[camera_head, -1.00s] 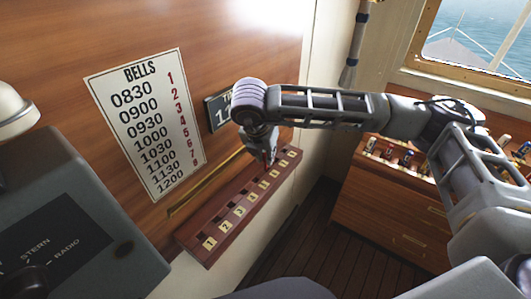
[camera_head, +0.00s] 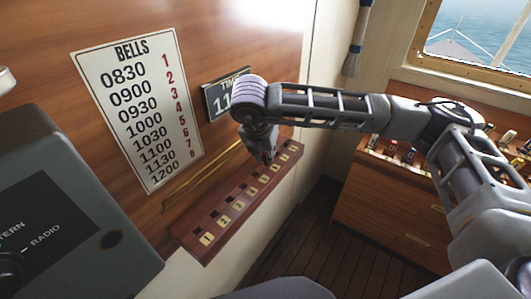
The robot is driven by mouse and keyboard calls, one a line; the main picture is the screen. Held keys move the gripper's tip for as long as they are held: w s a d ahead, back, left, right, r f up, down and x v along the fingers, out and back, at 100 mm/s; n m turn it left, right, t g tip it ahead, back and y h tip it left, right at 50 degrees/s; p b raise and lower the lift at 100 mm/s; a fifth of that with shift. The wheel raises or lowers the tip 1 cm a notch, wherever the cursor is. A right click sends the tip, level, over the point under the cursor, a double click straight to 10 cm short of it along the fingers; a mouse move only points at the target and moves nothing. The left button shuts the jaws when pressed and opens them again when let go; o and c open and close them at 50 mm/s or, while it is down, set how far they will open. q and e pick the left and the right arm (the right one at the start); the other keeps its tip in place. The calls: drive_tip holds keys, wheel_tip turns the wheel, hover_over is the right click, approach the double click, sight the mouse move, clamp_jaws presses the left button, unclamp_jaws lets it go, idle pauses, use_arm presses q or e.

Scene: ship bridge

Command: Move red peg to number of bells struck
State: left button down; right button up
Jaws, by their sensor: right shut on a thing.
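The wooden peg board (camera_head: 190,243) runs along the wall in the middle, with numbered yellow labels and holes. My right gripper (camera_head: 267,158) reaches down over the higher-numbered end of the board and is shut on the red peg, which the fingers hide. I cannot tell which hole is under it. The BELLS chart (camera_head: 130,110) on the wall pairs times from 0830 to 1200 with red numbers 1 to 8. A dark TIME sign (camera_head: 217,104) hangs beside it. It begins with "11", and my arm hides the rest. My left gripper is not in view.
A grey console (camera_head: 70,200) marked STERN and RADIO stands at the left, near the board's low end. A wooden cabinet (camera_head: 385,220) with small coloured items on top is at the right, behind my arm. A brass rail (camera_head: 180,200) runs above the board.

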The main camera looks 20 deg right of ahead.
drive_tip(key=o, duration=0.8)
drive_tip(key=shift+r, duration=0.1)
drive_tip(key=shift+v, duration=5.95)
drive_tip(key=shift+s+d, duration=0.1)
